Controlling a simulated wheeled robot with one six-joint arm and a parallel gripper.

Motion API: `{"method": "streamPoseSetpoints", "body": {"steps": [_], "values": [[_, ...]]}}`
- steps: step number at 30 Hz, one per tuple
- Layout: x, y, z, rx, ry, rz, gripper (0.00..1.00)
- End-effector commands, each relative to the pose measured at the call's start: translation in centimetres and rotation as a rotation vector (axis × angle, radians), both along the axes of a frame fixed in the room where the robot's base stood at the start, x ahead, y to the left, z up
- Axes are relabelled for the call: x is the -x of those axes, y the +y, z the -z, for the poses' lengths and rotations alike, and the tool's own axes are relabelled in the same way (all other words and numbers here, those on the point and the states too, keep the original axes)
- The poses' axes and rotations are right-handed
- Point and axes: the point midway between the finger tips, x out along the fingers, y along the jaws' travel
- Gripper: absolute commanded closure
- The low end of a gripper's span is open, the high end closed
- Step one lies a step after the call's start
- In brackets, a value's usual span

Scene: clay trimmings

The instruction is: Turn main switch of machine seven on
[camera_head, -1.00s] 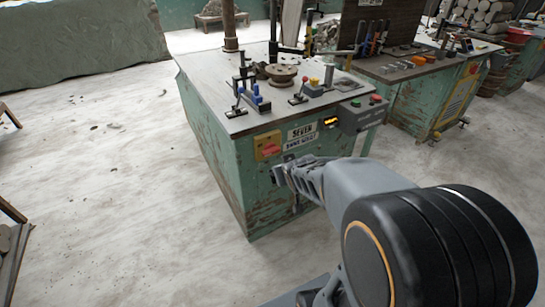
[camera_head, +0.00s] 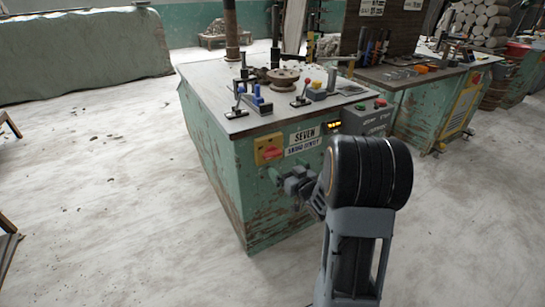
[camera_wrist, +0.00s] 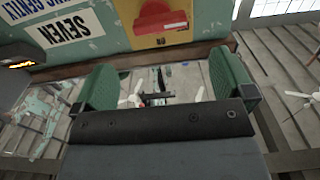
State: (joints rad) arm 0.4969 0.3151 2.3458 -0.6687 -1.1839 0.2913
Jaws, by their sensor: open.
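Machine seven (camera_head: 230,185) is a worn green cabinet marked by a white SEVEN label (camera_head: 305,136). Its main switch (camera_head: 271,153) is a red handle on a yellow plate, at the upper left of the front face. In the wrist view, the red switch (camera_wrist: 160,15) is at the top, partly cut off by the frame edge. My gripper (camera_head: 277,179) is just below the switch in the head view, close to the front face. In the wrist view, my gripper's (camera_wrist: 165,82) green-padded fingers are apart and empty. The switch lies beyond them, and contact is not visible.
A grey button box (camera_head: 368,117) with red and green buttons juts out right of the label. Levers and a round wheel (camera_head: 283,76) stand on the machine's top. A second green machine (camera_head: 440,105) is at the right.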

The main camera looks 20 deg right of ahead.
Motion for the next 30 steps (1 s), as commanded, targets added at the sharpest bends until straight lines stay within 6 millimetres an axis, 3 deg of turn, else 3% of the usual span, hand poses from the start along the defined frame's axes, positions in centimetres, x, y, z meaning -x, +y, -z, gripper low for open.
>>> {"method": "streamPoseSetpoints", "body": {"steps": [6, 15, 30], "values": [[-4.3, 0.7, 0.2, 0.001, -0.001, -0.003, 0.00], [-8.3, 1.0, 0.1, 0.001, 0.001, 0.000, 0.00], [-9.5, 1.1, 0.0, 0.000, 0.002, 0.001, 0.00]]}}
